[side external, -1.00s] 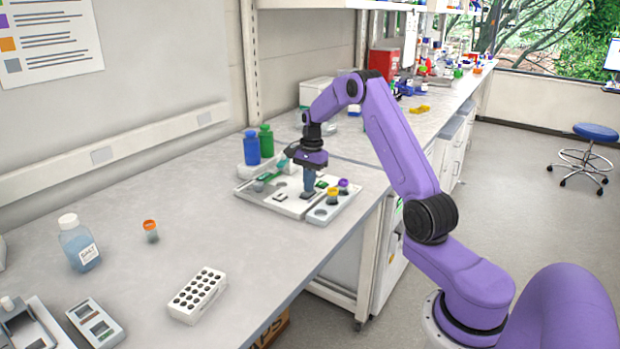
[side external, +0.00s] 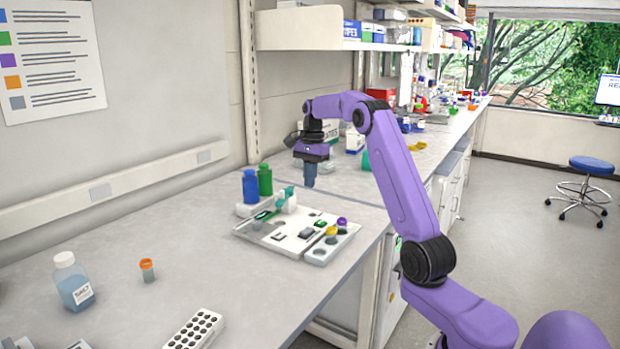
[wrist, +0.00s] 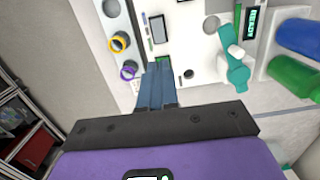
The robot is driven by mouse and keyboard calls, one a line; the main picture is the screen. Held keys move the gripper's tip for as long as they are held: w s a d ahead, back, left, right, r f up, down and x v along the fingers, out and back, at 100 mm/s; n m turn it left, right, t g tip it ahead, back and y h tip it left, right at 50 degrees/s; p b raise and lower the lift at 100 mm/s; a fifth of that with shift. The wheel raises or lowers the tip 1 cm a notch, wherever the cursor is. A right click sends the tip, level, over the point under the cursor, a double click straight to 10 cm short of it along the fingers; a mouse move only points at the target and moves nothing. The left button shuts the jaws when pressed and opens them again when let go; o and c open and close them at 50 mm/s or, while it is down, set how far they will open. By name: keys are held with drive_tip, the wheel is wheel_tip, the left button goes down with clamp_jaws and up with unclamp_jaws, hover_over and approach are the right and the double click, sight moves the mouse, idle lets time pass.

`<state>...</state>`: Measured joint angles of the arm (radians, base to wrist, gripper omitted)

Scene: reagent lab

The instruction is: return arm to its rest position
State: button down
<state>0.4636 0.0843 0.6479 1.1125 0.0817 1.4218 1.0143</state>
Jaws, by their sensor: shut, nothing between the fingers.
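My gripper (side external: 310,174) hangs in the air above the back part of the white tray station, pointing down, and touches nothing. In the wrist view its blue fingers (wrist: 157,86) are together with nothing between them. In the wrist view the teal tool (wrist: 234,62) is beside a small lit display (wrist: 254,23).
A white block (side external: 318,256) holds yellow-ringed and purple-ringed vials (side external: 341,223). Blue (side external: 250,187) and green bottles (side external: 265,180) stand behind the station. A clear bottle (side external: 74,283), an orange-capped vial (side external: 147,270) and a white rack (side external: 192,331) stand at front left. The bench between is clear.

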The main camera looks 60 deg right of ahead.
drive_tip(key=shift+r, duration=0.1)
idle(0.4)
drive_tip(key=s+a+r+n, duration=0.1)
drive_tip(key=s+a+n, duration=0.2)
drive_tip(key=a+n, duration=1.3)
drive_tip(key=s+a+n, duration=0.1)
drive_tip(key=s+a, duration=0.5)
drive_tip(key=a, duration=0.2)
drive_tip(key=s+a+n, duration=0.1)
drive_tip(key=s+a, duration=0.5)
drive_tip(key=a, duration=0.3)
drive_tip(key=s+f+n, duration=0.2)
drive_tip(key=s+n, duration=0.4)
drive_tip(key=s, duration=0.4)
drive_tip(key=s+f+n, duration=0.3)
drive_tip(key=s+n, duration=0.3)
drive_tip(key=s, duration=0.4)
drive_tip(key=shift+s+a+f+n+h, duration=0.25)
drive_tip(key=shift+s+a+n+h, duration=0.05)
drive_tip(key=shift+a, duration=0.1)
